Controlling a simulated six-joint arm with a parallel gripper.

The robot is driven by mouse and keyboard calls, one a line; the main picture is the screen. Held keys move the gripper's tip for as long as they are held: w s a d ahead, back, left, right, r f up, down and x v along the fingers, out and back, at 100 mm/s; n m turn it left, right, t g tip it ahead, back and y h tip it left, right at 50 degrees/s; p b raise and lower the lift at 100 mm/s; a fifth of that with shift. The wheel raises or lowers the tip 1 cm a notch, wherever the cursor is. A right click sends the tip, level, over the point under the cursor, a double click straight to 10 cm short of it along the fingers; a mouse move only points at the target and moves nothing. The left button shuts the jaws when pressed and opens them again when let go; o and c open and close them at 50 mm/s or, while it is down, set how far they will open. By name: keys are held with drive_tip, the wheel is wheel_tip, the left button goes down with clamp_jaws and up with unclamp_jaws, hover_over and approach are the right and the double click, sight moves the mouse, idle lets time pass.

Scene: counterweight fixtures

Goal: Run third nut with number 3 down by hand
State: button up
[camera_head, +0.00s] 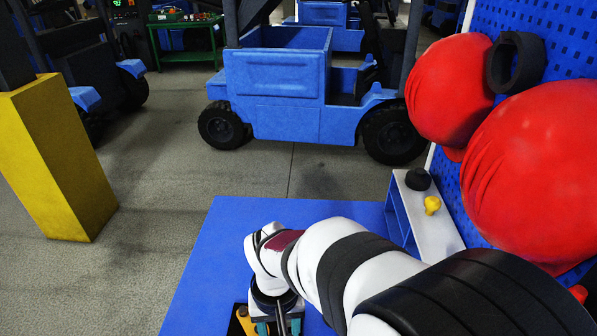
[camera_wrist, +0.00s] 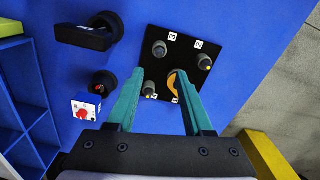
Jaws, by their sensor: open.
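In the wrist view a square black plate (camera_wrist: 185,42) lies on the blue surface, with white number tags on it. The tag 3 (camera_wrist: 173,37) is at the top, beside a grey, dark-ended nut or stud (camera_wrist: 160,48). Another such piece (camera_wrist: 204,62) is by the tag 2 (camera_wrist: 199,44), and one more (camera_wrist: 150,88) is at the lower left. An orange, curved part (camera_wrist: 174,80) is at the lower right, partly hidden by a finger. My gripper (camera_wrist: 160,72) is open, its teal fingers over the plate, with nothing clearly held. In the head view my gripper (camera_head: 278,327) is partly cut off.
Left of the plate are a black handled tool (camera_wrist: 85,38), a dark round part (camera_wrist: 103,82) and a white-and-blue box with a red mark (camera_wrist: 86,108). A blue shelf (camera_wrist: 30,115) stands at the left edge. In the head view the blue top (camera_head: 215,250) is bare left of my arm.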

wheel_tip(320, 180, down, 9)
drive_tip(key=shift+f, duration=0.2)
clamp_jaws()
